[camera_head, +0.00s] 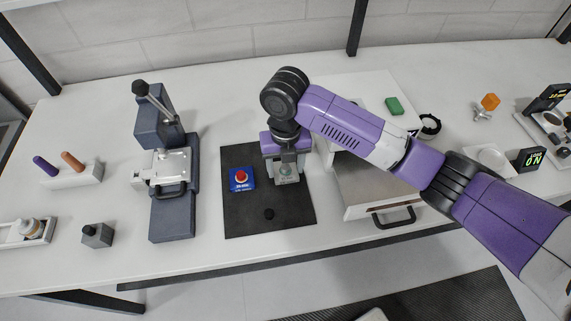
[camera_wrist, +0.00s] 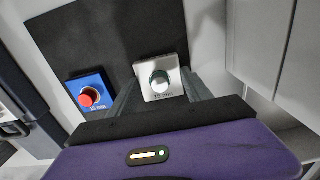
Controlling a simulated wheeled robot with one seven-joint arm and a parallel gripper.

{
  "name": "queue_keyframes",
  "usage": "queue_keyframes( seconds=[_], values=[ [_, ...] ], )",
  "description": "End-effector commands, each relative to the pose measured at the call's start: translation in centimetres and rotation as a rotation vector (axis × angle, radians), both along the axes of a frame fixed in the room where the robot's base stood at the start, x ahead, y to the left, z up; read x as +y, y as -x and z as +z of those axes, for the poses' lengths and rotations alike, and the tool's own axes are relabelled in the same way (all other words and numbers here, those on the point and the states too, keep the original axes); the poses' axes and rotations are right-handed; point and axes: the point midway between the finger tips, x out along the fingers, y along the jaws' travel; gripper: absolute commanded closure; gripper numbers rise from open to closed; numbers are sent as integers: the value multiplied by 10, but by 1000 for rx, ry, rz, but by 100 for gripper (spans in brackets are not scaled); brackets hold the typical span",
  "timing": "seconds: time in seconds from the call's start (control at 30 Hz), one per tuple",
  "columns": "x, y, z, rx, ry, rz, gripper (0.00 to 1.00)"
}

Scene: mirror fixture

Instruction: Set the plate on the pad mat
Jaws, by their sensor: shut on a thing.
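A silver square plate (camera_wrist: 152,92) with a round green-tinted centre and a "25 mm" label is between my fingers in the wrist view. It also shows in the head view (camera_head: 286,180), below my gripper (camera_head: 286,165). My gripper (camera_wrist: 162,95) is shut on the plate. The black pad mat (camera_head: 240,218) lies under and around it on the bench; it also shows in the wrist view (camera_wrist: 105,35). The plate is over the mat's right part; whether it touches the mat I cannot tell. A blue plate (camera_head: 235,184) with a red round centre sits left of it on the mat.
A dark blue press-like fixture (camera_head: 172,225) stands left of the mat. A white drawer box (camera_head: 365,211) with a black handle stands close on the right. The mat's front is mostly clear.

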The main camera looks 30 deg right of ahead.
Motion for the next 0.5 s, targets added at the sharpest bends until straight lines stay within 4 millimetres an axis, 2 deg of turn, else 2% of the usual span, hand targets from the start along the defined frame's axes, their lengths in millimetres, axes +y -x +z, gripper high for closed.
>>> queue_keyframes(
  seconds=[0.27, 0.3, 0.4, 0.5],
  values=[
    [0, 0, -4, -1, 0, 0, 90],
    [0, 0, -3, -1, 0, 0, 36],
    [0, 0, -3, -1, 0, 0, 20],
    [0, 0, -2, -1, 0, 0, 20]
  ],
)
